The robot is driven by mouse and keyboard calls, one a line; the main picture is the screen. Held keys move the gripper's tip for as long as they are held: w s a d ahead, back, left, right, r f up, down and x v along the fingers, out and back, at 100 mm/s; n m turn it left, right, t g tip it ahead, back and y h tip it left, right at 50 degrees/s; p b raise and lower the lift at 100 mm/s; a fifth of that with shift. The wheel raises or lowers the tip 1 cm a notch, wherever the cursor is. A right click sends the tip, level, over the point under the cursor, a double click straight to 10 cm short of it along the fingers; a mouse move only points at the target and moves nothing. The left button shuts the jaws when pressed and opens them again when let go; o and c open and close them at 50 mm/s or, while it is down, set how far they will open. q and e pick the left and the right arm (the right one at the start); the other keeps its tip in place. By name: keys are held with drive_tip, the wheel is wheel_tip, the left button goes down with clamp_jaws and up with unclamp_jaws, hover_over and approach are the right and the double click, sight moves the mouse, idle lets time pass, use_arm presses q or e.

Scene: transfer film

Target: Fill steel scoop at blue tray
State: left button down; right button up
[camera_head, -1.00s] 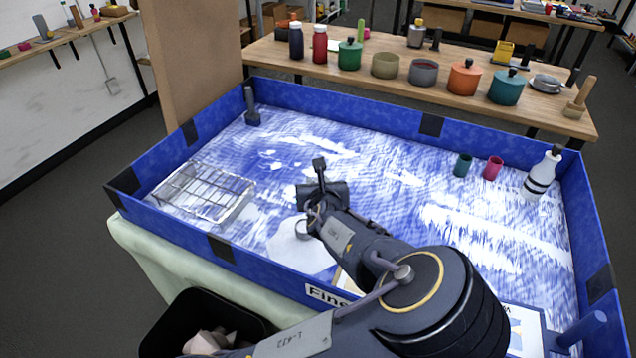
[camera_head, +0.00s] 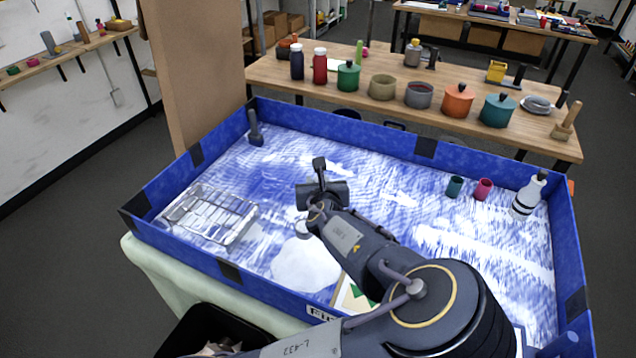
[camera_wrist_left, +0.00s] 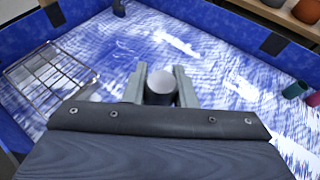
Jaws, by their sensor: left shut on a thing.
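The blue tray (camera_head: 352,128) has blue walls and a floor streaked with white. A smooth white heap (camera_head: 305,264) lies near its front wall. My left gripper (camera_head: 312,212) is over the tray, just behind the heap in the head view. In the left wrist view its two grey fingers (camera_wrist_left: 161,82) are shut on a cylinder with a pale round end, apparently the steel scoop (camera_wrist_left: 162,84). A small grey rounded part of it (camera_head: 303,229) shows below the gripper, by the heap's far edge. Whether it touches the heap or holds anything is unclear. My right gripper is out of view.
A wire rack (camera_head: 212,214) lies at the tray's left. A dark upright tool (camera_head: 255,128) stands in the back left corner. The tray's middle is clear.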

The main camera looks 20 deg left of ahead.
use_arm(q)
drive_tip(key=shift+r+p, duration=1.9)
drive_tip(key=shift+r, duration=0.55)
drive_tip(key=shift+f, duration=0.1)
